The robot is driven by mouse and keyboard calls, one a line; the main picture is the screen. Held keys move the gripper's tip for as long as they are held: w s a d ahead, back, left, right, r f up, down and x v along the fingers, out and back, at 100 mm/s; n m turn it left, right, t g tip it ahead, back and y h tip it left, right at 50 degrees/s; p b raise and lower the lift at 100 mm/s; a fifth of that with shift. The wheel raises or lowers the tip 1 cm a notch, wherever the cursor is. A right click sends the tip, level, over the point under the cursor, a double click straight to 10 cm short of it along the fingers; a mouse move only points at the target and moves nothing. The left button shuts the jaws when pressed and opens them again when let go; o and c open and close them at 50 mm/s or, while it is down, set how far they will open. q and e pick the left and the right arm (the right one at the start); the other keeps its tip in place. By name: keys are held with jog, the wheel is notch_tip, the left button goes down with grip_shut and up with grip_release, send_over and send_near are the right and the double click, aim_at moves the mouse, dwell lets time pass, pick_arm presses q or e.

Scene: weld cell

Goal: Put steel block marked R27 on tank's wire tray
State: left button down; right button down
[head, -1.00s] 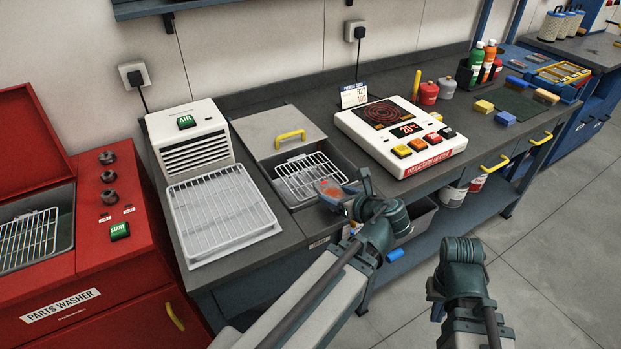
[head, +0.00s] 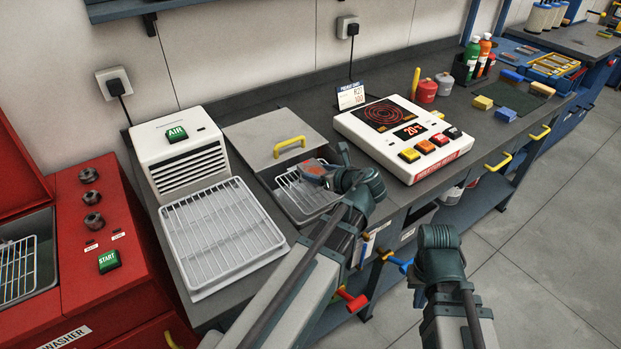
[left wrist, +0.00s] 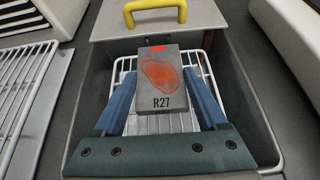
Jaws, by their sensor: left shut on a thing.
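The steel block marked R27 (left wrist: 160,78) is grey with an orange-red patch on its face. My left gripper (left wrist: 162,92) is shut on it, with the blue fingers at its two sides. In the head view the block (head: 317,168) shows small at the end of my left arm, over the tank. The tank's wire tray (head: 296,194) lies inside the grey tank (left wrist: 88,112), right below the block. I cannot tell whether the block touches the wires. My right arm shows at the lower right in the head view, but its fingers do not.
The tank's lid (head: 262,140) with its yellow handle is at the back of the tank. A white wire rack (head: 222,236) lies to the left, before the air unit (head: 182,155). The induction heater (head: 400,137) stands to the right. The red parts washer (head: 97,228) is at far left.

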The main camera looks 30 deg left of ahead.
aim_at(319, 188)
pick_arm(q)
notch_tip(319, 188, down, 4)
jog(key=b, duration=0.3)
jog(key=shift+r+b, duration=0.2)
jog(key=shift+b, duration=0.15)
jog(key=shift+r, duration=0.1)
